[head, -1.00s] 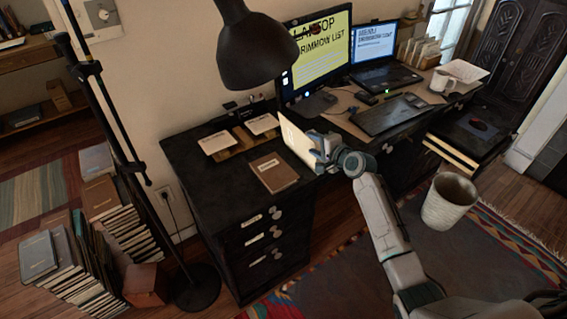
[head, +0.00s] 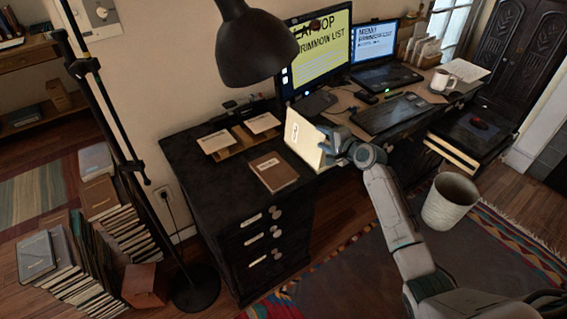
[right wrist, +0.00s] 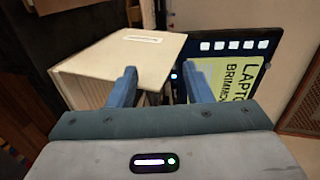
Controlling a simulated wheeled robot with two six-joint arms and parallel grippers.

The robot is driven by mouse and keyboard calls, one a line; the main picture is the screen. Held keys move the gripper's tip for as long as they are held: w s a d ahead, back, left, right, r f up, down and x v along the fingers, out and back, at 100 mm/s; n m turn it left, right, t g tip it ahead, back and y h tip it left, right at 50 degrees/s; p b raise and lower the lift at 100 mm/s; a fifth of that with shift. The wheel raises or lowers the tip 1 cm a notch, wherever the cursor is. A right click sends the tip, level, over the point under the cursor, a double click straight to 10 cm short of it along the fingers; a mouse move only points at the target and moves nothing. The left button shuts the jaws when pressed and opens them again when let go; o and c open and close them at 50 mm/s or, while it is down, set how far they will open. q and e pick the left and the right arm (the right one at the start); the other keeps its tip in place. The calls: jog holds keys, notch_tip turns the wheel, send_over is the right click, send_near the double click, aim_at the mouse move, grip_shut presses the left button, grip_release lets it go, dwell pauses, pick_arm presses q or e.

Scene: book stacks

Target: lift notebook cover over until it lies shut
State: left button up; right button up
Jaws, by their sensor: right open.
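The notebook's cream cover (head: 303,138), with a small label, stands tilted up at the desk's front edge in the head view. In the right wrist view the cover (right wrist: 140,55) shows as a pale panel with a white label, and striped, page-like edges (right wrist: 88,90) show below it. My right gripper (head: 328,150) is at the cover's right side. Its two blue fingers are spread apart in the right wrist view (right wrist: 163,88); the left finger overlaps the cover's near edge, and I cannot tell whether it touches. The notebook's lower part is mostly hidden in the head view. My left gripper is out of view.
A brown book (head: 273,172) lies on the black desk (head: 200,170) left of the cover, with two white cards (head: 263,123) behind it. A monitor (head: 320,55), a keyboard (head: 390,112) and a lamp (head: 255,50) stand close by. A bin (head: 450,202) is on the floor.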

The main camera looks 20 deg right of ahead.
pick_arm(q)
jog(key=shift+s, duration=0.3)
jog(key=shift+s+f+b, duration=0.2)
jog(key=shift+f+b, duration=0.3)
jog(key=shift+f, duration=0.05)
pick_arm(e)
jog(key=shift+w+d, duration=0.35)
jog(key=shift+d, duration=0.55)
pick_arm(q)
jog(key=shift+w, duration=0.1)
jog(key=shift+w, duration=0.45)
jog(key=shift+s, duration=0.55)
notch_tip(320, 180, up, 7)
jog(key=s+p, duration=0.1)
jog(key=p, duration=0.7)
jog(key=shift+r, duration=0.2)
pick_arm(e)
jog(key=s+d+r, duration=0.1)
jog(key=s+r, duration=0.3)
jog(key=r, duration=0.2)
jog(key=shift+s+d+r, duration=0.25)
jog(key=shift+s+d, duration=0.05)
jog(key=shift+d, duration=0.05)
